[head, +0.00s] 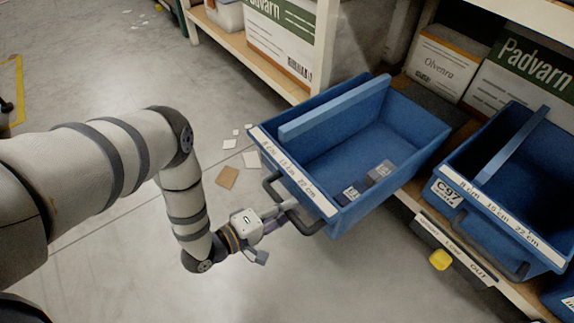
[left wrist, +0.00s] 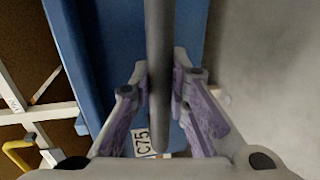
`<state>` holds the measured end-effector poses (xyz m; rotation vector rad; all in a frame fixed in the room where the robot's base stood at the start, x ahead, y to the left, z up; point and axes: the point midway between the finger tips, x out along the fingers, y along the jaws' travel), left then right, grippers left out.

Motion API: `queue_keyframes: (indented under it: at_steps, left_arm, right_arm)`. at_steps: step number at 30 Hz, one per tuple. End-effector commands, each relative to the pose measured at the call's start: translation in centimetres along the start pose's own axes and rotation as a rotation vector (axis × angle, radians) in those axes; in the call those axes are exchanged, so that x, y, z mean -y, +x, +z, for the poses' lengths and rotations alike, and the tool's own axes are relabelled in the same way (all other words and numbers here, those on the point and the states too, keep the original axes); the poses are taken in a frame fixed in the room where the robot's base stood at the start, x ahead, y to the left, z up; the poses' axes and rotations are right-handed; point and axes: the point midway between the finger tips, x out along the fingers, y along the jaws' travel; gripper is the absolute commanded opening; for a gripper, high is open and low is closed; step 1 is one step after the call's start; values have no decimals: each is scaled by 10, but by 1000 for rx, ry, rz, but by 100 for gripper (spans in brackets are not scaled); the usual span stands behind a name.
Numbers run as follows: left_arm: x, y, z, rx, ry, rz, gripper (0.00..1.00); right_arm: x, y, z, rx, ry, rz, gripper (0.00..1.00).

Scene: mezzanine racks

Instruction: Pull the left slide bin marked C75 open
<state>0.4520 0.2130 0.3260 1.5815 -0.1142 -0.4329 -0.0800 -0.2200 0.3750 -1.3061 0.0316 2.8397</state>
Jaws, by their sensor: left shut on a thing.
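The left blue slide bin (head: 425,135) sticks out from the shelf over the aisle floor in the head view, its front to the lower left. In the left wrist view a C75 label (left wrist: 143,143) shows by the blue bin front (left wrist: 75,60). A dark bar handle (head: 312,229) is on the bin's front; it runs upright through the left wrist view (left wrist: 158,50). My left gripper (head: 282,209) is shut on this handle, with a finger on each side of it. My right gripper is not in view.
A second blue bin marked C97 (head: 447,192) sits at the right on the shelf. Cartons (head: 445,60) stand behind the bins. A yellow knob (head: 440,260) shows on the shelf edge.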

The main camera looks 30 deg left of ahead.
Motion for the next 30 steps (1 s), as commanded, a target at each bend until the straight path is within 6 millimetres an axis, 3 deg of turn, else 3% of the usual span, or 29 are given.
queue_keyframes:
  at_steps: [4,5,7,17,20,30]
  left_arm:
    - [-1,0,-1,-1,1,2,0]
    - [-1,0,-1,-1,1,2,20]
    - [-1,0,-1,-1,1,2,36]
    - [0,-2,0,-1,0,-1,36]
    - [1,-18,-1,-2,-1,-4,36]
    - [1,-103,-1,-2,-1,-3,36]
  right_arm:
    - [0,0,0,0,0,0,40]
    - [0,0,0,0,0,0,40]
    - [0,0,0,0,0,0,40]
    - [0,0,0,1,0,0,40]
    - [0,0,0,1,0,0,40]
    - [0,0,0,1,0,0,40]
